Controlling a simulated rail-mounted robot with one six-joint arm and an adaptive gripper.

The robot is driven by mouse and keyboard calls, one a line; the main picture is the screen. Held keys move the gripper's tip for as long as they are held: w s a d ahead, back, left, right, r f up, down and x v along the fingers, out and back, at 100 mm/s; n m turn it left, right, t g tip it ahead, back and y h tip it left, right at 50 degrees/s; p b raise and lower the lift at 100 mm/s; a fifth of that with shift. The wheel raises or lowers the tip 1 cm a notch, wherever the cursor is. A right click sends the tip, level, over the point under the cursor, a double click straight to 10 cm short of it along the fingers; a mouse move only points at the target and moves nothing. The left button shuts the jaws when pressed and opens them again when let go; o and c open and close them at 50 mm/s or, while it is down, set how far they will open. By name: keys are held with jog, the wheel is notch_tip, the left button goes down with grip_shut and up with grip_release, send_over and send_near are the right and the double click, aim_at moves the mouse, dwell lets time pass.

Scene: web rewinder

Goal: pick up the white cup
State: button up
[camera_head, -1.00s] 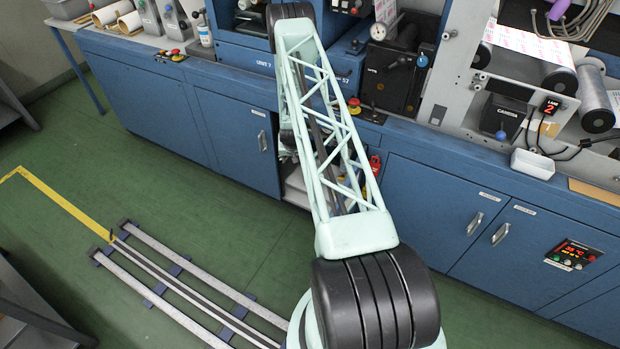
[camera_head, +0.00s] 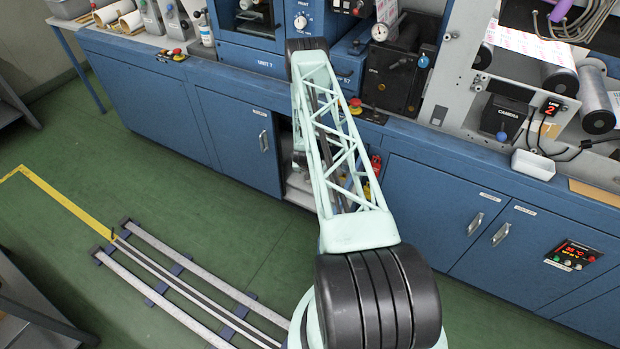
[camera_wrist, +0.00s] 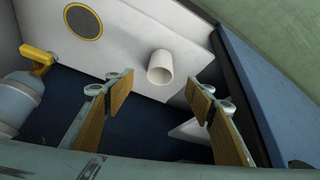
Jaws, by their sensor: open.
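The white cup (camera_wrist: 160,68) shows in the wrist view, near the upper middle, on a pale shelf (camera_wrist: 120,50) inside an open cabinet bay. My gripper (camera_wrist: 165,85) is open, with one wood-coloured finger pad at the left and one at the right. In the picture the cup sits between and a little above the fingertips, and I see no contact. In the head view my arm covers the open bay, and the cup and the gripper are hidden there.
A spray bottle (camera_wrist: 20,95) with a yellow trigger stands at the left in the wrist view. A round yellow-rimmed disc (camera_wrist: 83,21) is near the top. A blue cabinet wall (camera_wrist: 255,75) bounds the right. In the head view, closed cabinet doors (camera_head: 235,135) flank the open bay.

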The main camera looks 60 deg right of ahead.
jog(key=shift+f, duration=0.1)
jog(key=shift+b+x, duration=0.75)
jog(key=shift+x, duration=3.45)
jog(key=shift+d, duration=0.1)
jog(key=shift+b+x, duration=0.75)
jog(key=shift+x, duration=1.8)
jog(key=c, duration=0.9)
